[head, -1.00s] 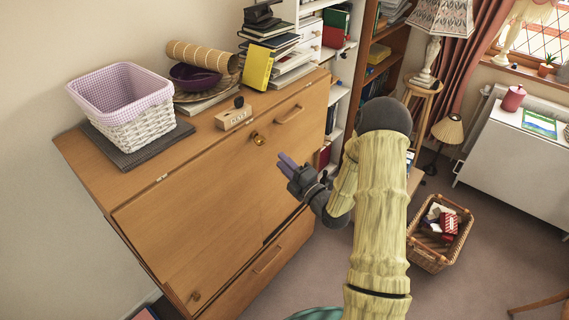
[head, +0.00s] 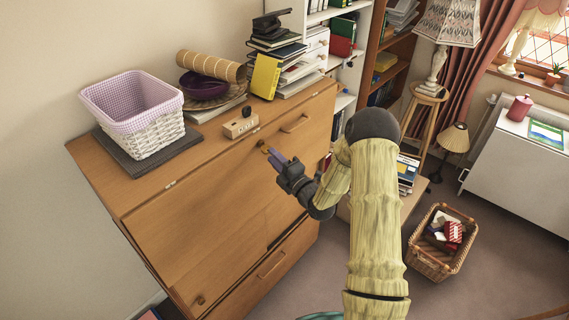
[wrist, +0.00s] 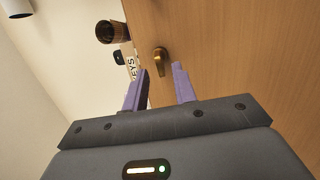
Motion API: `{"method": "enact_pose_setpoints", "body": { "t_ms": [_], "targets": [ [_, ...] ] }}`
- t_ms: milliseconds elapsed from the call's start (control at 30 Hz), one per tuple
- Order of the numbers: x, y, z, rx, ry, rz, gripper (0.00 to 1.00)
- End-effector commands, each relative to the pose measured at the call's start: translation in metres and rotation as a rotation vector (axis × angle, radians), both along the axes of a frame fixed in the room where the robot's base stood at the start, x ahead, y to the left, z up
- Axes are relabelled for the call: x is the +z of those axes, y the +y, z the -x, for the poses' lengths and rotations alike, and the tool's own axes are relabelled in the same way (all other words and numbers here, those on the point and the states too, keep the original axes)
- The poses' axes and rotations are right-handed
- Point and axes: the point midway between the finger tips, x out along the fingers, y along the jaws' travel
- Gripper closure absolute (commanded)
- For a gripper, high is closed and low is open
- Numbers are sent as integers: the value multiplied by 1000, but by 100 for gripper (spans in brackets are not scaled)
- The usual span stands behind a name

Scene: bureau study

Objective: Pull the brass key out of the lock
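The brass key (wrist: 161,60) sits in the lock near the top of the bureau's wooden front (head: 205,215). In the head view the brass piece (head: 263,146) shows just beyond my fingertips; key and lock plate are hard to tell apart there. My gripper (head: 273,155) is in front of the bureau face, close to the lock. In the wrist view my gripper (wrist: 161,78) is open, its two purple fingers apart and nothing between them. The key appears ahead of the gap between the fingertips, not touching either finger.
On the bureau top stand a small wooden block marked KEYS (head: 240,124), a lined white basket (head: 150,138), a purple bowl (head: 198,86) and stacked books (head: 266,76). A wicker basket (head: 436,262) stands on the floor at right.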

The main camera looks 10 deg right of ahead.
Motion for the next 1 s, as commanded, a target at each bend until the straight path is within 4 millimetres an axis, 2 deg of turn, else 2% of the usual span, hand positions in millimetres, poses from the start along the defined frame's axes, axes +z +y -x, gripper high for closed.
{"method": "enact_pose_setpoints", "body": {
  "t_ms": [300,1000],
  "targets": [
    [2,7,-20,-4,0,0,73],
    [2,16,-18,7,1,0,73]
  ]
}}
